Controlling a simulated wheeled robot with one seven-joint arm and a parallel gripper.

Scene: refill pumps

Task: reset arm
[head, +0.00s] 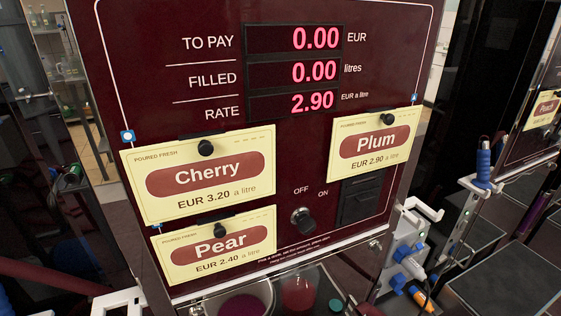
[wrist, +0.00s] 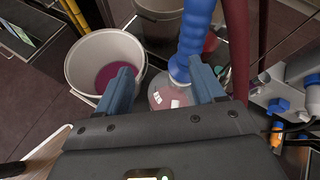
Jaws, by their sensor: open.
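My gripper (wrist: 160,90) shows in the wrist view with its two blue-grey fingers apart and nothing between them. Below and beyond the fingers are a white bucket (wrist: 75,62) with dark red liquid at its bottom and a clear round container. A blue ribbed nozzle handle (wrist: 197,35) stands just beyond the right finger; I cannot tell whether they touch. My gripper does not show in the head view.
The dark red pump panel (head: 225,125) reads 0.00 EUR, 0.00 litres and rate 2.90. Cherry (head: 207,177), Plum (head: 376,145) and Pear (head: 218,246) cards hang on it. A knob (head: 302,218) sits between OFF and ON. White holders (head: 410,250) stand at right.

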